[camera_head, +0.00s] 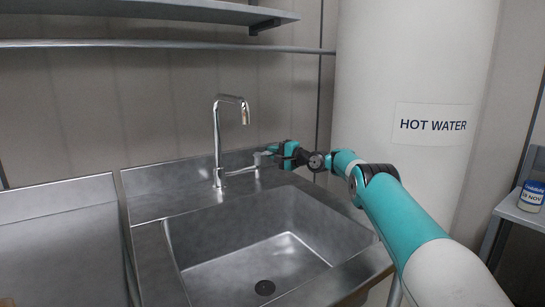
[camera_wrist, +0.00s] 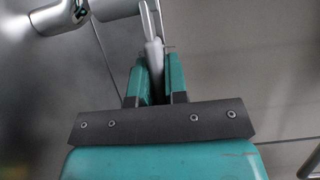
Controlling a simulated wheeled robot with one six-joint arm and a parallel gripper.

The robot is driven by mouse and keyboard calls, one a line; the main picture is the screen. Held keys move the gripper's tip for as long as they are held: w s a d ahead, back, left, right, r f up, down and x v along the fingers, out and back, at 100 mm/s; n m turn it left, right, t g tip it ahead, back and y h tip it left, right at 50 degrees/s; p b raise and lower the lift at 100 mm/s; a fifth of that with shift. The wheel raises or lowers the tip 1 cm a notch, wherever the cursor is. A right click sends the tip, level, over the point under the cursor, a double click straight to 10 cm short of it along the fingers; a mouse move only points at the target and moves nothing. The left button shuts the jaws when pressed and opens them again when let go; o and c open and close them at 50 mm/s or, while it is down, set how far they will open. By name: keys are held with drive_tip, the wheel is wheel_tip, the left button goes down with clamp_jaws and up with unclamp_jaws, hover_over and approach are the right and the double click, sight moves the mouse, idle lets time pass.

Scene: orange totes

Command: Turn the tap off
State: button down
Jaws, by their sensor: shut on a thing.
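The chrome tap (camera_head: 217,140) stands upright at the back of the steel sink, its spout curving over to the right. I see no water stream under the spout. A short side arm runs right from the tap's base to a small lever handle (camera_head: 257,160). My gripper (camera_head: 271,154) reaches in from the right at the handle. In the wrist view, the fingers of my gripper (camera_wrist: 155,78) are shut on the thin handle (camera_wrist: 153,50), which lies between them. The tap's chrome body (camera_wrist: 70,14) shows at the upper left there. The fingers partly hide the handle's end.
The sink basin (camera_head: 215,215) is empty, with a dark drain (camera_head: 264,288). A white hot water tank (camera_head: 385,60) stands at the right, close behind my arm. A steel shelf (camera_head: 150,10) and a rail (camera_head: 150,44) cross above. A jar (camera_head: 531,196) sits far right.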

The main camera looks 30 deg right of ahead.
drive_tip(key=shift+a, duration=0.2)
drive_tip(key=c, duration=1.1)
unclamp_jaws()
drive_tip(key=shift+c, duration=0.2)
drive_tip(key=shift+d, duration=0.2)
drive_tip(key=b+v, duration=0.1)
drive_tip(key=v, duration=1.6)
drive_tip(key=shift+s+d, duration=0.15)
drive_tip(key=shift+d, duration=0.05)
